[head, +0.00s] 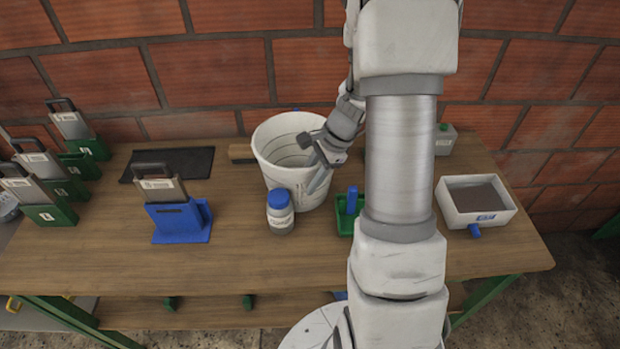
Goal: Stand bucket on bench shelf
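A white bucket (275,170) stands upright on the wooden bench top, near the middle. Its open top shows ring lines inside. My gripper (313,163) is at the bucket's right side, by the rim, with its fingers spread apart. One finger overlaps the bucket's opening and the other is in front of its right wall; whether they touch it I cannot tell. A wooden lower shelf (215,316) shows below the bench's front edge; my arm and base cover its right part.
A white jar with a blue lid (281,212) stands close in front of the bucket. A green tray (345,222), partly behind my arm, is to the right. A blue holder (180,222) is left, a white tray (478,215) far right. Bare bench top lies along the front.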

